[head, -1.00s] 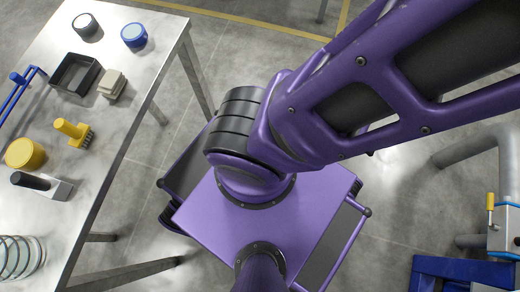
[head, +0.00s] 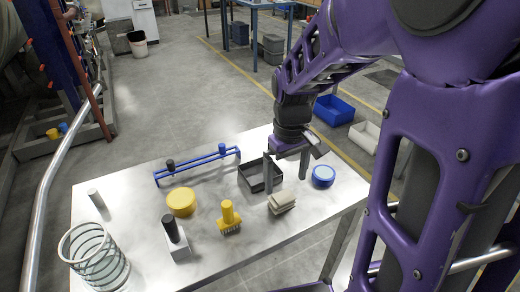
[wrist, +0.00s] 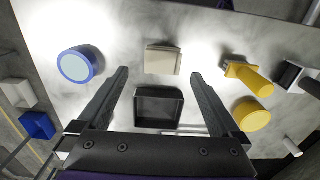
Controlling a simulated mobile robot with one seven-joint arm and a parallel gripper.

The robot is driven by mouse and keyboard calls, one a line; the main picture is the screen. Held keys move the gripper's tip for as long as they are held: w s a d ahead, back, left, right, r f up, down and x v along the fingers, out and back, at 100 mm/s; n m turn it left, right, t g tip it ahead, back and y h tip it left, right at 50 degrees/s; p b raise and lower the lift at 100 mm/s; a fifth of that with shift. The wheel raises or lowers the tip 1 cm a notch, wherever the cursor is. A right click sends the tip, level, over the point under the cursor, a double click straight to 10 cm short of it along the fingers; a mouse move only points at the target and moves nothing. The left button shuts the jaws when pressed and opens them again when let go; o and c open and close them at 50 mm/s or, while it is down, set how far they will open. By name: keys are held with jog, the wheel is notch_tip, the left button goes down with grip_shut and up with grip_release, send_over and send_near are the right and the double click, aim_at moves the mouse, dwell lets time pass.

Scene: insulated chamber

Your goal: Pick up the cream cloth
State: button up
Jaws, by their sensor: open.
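The cream cloth (head: 282,202) lies as a small folded stack on the metal table (head: 330,219). It also shows in the wrist view (wrist: 162,59), at upper centre, ahead of and between the fingertips. My gripper (head: 286,168) hangs above the table, over the black open box (head: 247,182) and behind the cloth in the head view. In the wrist view my gripper (wrist: 160,76) is open, its two fingers spread wide with nothing between them. The cloth is apart from both fingers.
A blue-rimmed round tin (head: 323,175) stands right of the cloth. A yellow brush (head: 229,214) stands left of it, with a yellow round tub (head: 181,202) beyond. A blue rail (head: 200,163), a black-handled tool (head: 177,238) and a wire coil (head: 95,254) are farther left.

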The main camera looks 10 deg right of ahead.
aim_at(282, 196)
jog(key=f, duration=0.2)
jog(key=f+b, duration=0.1)
jog(key=f, duration=0.4)
jog(key=shift+w+a+b, duration=0.1)
jog(key=shift+a+b, duration=0.2)
jog(key=shift+r, duration=0.1)
jog(key=c, duration=1.3)
notch_tip(282, 196, up, 10)
jog(key=shift+r+p, duration=0.1)
jog(key=shift+p, duration=1.1)
jog(key=o, duration=0.9)
jog(key=shift+c, duration=0.2)
jog(key=c, duration=0.7)
